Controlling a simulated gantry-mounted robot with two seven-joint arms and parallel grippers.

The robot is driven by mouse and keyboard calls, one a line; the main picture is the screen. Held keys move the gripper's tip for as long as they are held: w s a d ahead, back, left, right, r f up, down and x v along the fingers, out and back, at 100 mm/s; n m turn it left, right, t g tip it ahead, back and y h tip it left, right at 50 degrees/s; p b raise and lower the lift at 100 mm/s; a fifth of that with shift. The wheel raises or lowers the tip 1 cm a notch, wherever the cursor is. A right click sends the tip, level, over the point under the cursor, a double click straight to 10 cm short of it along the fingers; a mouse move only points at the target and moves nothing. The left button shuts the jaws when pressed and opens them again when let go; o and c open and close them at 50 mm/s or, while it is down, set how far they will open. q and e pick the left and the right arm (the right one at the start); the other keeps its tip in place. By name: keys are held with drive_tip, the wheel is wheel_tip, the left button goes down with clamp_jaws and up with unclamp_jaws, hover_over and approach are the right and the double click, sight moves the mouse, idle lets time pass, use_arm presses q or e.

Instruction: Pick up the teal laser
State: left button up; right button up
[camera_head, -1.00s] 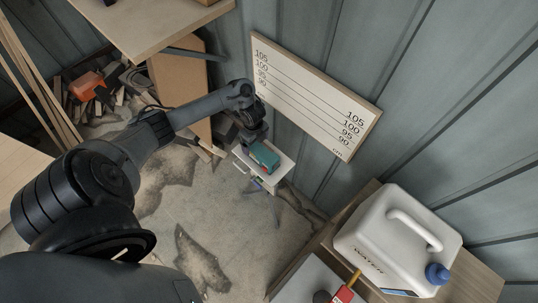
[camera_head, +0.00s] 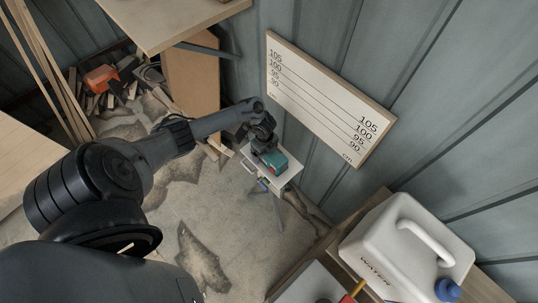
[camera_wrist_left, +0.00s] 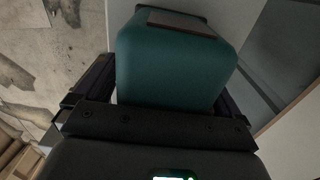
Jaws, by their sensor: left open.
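The teal laser (camera_head: 277,160) is a small boxy thing on a small white stand (camera_head: 288,178) by the wall. It fills the middle of the left wrist view (camera_wrist_left: 175,65), with a brownish patch on its upper face. My left gripper (camera_head: 262,148) is at the laser, partly covering it in the head view. In the left wrist view the open fingers (camera_wrist_left: 165,90) lie on either side of the laser. I cannot tell whether they touch it. My right gripper is not in view.
A measuring board (camera_head: 330,98) hangs on the wall just behind the stand. A white water canister (camera_head: 405,247) stands on a wooden bench at the lower right. A wooden table (camera_head: 165,20) juts in above. Concrete floor is open left of the stand.

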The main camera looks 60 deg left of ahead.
use_arm(q)
drive_tip(key=shift+c, duration=0.3)
drive_tip(key=c, duration=1.6)
drive_tip(key=shift+o, duration=0.2)
drive_tip(key=shift+r, duration=0.1)
drive_tip(key=shift+r, duration=0.1)
drive_tip(key=shift+r, duration=0.5)
drive_tip(key=r, duration=0.1)
drive_tip(key=r+p, duration=0.1)
drive_tip(key=r, duration=0.1)
drive_tip(key=shift+w+d+r, duration=0.15)
drive_tip(key=shift+d+r, duration=0.1)
drive_tip(key=shift+d, duration=0.15)
wheel_tip(320, 180, up, 6)
drive_tip(key=p, duration=0.2)
hover_over(286, 161)
drive_tip(key=shift+f, duration=0.1)
drive_tip(key=shift+w+d+r, duration=0.1)
drive_tip(key=shift+d+r, duration=0.1)
drive_tip(key=shift+d, duration=0.3)
